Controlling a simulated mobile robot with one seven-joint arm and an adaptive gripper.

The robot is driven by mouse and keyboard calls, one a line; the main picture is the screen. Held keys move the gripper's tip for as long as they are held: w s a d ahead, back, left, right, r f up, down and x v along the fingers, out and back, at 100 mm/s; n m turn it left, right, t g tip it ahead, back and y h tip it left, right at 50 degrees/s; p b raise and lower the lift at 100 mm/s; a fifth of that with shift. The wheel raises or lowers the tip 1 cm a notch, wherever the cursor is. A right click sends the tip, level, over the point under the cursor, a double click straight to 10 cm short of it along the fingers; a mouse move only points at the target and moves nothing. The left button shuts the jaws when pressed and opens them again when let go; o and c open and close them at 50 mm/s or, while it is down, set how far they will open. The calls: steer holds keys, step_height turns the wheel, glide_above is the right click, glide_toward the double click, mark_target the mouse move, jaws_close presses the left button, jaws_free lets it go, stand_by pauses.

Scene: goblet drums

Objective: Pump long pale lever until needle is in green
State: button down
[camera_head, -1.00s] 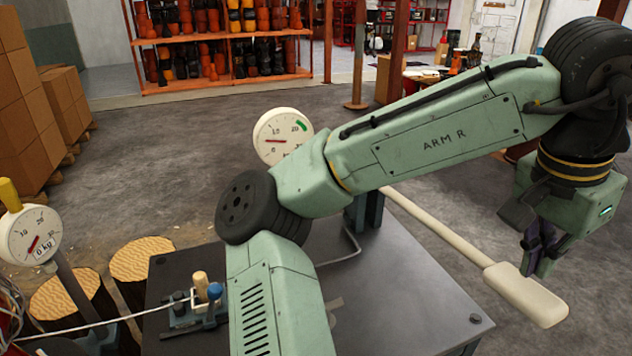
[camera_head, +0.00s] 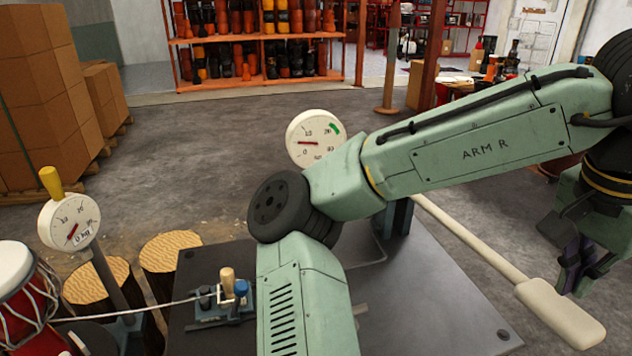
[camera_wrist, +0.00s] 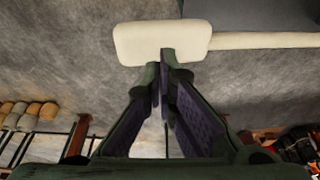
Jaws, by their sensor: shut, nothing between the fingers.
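The long pale lever (camera_head: 470,242) runs from behind my arm down to the right and ends in a wide, flat paddle. The paddle also shows in the wrist view (camera_wrist: 150,45). My gripper (camera_head: 572,283) is shut and empty, close by the paddle's far right side. In the wrist view the closed fingertips (camera_wrist: 167,56) overlap the paddle's edge; I cannot tell whether they touch. A round white gauge (camera_head: 306,128) stands behind my arm. Its red needle points left, away from the green band at upper right. My arm hides the gauge's lower right edge and the lever's base.
A dark table (camera_head: 430,300) lies under the lever. A second dial (camera_head: 69,224) reading kg stands at left by a red drum (camera_head: 22,285) and wooden stumps (camera_head: 168,252). A small clamp (camera_head: 222,300) sits on the table. Open floor lies beyond; boxes (camera_head: 40,100) stand left.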

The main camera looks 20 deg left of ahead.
steer(key=shift+f, duration=0.1)
step_height(320, 180, down, 18)
steer(key=b, duration=1)
step_height(320, 180, up, 18)
steer(key=p, duration=1.6)
glide_above(560, 307)
steer(key=shift+d+r, duration=0.2)
steer(key=shift+f, duration=0.1)
step_height(560, 307, down, 18)
steer(key=b, duration=1.1)
step_height(560, 307, up, 11)
steer(key=p, duration=1)
steer(key=shift+w+f, duration=0.1)
steer(key=v, duration=0.2)
steer(key=d+v, duration=0.1)
steer(key=v, duration=0.4)
steer(key=shift+w+d+r+p, duration=0.25)
steer(key=shift+w+p, duration=0.05)
